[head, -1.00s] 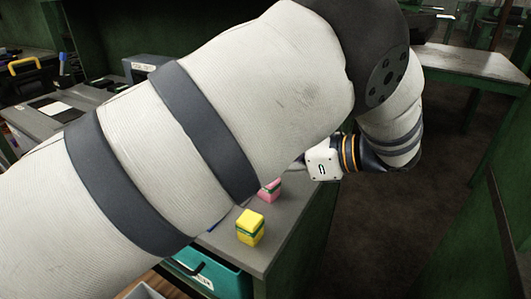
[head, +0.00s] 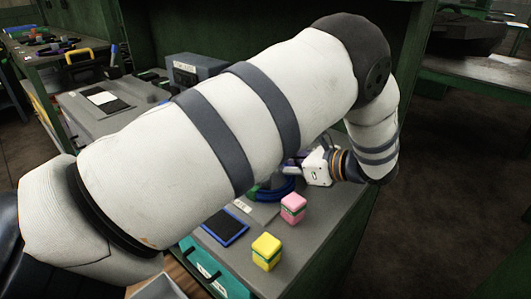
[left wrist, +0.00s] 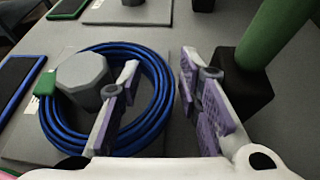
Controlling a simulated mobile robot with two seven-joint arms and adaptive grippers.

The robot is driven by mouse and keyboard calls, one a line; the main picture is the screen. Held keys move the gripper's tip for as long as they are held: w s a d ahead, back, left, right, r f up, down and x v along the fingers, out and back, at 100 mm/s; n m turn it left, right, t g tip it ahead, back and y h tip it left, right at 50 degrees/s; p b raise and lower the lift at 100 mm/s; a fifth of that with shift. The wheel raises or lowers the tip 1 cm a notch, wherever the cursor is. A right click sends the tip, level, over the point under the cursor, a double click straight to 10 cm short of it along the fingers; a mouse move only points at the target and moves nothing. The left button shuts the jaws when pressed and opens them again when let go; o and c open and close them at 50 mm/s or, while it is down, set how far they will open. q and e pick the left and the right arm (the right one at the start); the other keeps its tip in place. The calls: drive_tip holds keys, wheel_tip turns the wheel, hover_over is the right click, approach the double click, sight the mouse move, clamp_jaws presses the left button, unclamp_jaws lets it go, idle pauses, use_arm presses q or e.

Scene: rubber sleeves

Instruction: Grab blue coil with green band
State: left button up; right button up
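The blue coil (left wrist: 158,95) lies flat around a grey octagonal post (left wrist: 82,80) in the left wrist view. Its green band (left wrist: 45,83) is on the left side of the coil. My left gripper (left wrist: 158,85) is open, its purple-padded fingers apart, with the coil's right-hand strands seen between them. I cannot tell whether the fingers touch the coil. In the head view the coil (head: 275,191) shows partly behind my left arm, with the left gripper (head: 291,168) at its far right side. My right gripper is not in view.
A green post in a black base (left wrist: 240,80) stands close right of the fingers.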

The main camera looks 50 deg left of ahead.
use_arm(q)
drive_tip(key=shift+a, duration=0.2)
clamp_jaws()
